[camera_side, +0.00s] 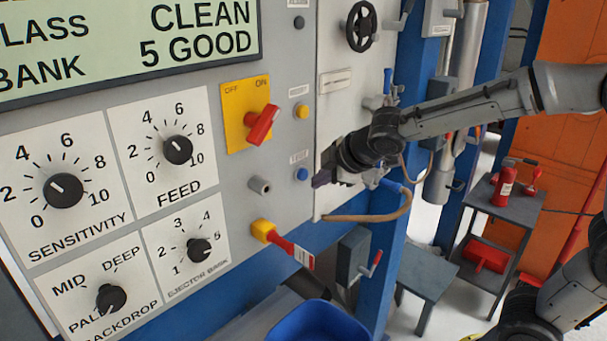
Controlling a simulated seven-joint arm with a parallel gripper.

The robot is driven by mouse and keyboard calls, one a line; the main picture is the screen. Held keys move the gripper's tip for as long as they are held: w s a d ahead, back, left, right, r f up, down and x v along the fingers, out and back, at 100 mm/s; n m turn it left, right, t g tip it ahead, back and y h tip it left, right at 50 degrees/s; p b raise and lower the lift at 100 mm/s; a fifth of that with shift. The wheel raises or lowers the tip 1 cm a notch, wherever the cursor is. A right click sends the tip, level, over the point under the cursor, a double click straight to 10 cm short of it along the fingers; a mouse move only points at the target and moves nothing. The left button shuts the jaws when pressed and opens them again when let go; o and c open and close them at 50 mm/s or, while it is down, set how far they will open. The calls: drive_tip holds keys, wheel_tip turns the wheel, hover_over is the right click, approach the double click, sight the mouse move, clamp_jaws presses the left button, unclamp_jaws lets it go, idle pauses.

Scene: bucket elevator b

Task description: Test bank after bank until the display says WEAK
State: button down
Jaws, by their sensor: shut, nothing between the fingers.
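The display (130,45) at the top left reads CLEAN on one line and BANK 5 GOOD on the line below; its left edge is cut off. The ejector bank knob (199,251) is black, on a white plate marked 1 to 5, and its pointer looks turned toward 5. A blue button (302,174) sits under a small label, probably TEST, at the panel's right side. My gripper (319,180) is shut and empty, its tips just right of the blue button in the picture. I cannot tell whether they touch it.
Sensitivity (64,190), feed (178,149) and backdrop (111,297) knobs share the panel. A red switch (263,125) on a yellow plate and a yellow button (302,111) are near. A red-tagged yellow fitting (264,230) and brown hose (375,216) lie below. A blue bucket (318,322) stands underneath.

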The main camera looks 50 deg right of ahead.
drive_tip(key=shift+s, duration=3)
drive_tip(key=s+d+r+m, duration=0.3)
drive_tip(key=s+r+m, duration=0.15)
drive_tip(key=s, duration=0.25)
drive_tip(key=s+a+f+m+g+y, duration=0.1)
drive_tip(key=s+f+m, duration=0.1)
drive_tip(key=s, duration=0.4)
drive_tip(key=s+a+f+m+g, duration=0.2)
drive_tip(key=s+f+m, duration=0.1)
drive_tip(key=s, duration=0.4)
drive_tip(key=shift+s+a+f+y, duration=0.15)
drive_tip(key=shift+a+f+y, duration=0.1)
drive_tip(key=shift+f+y, duration=0.2)
drive_tip(key=shift+m, duration=0.25)
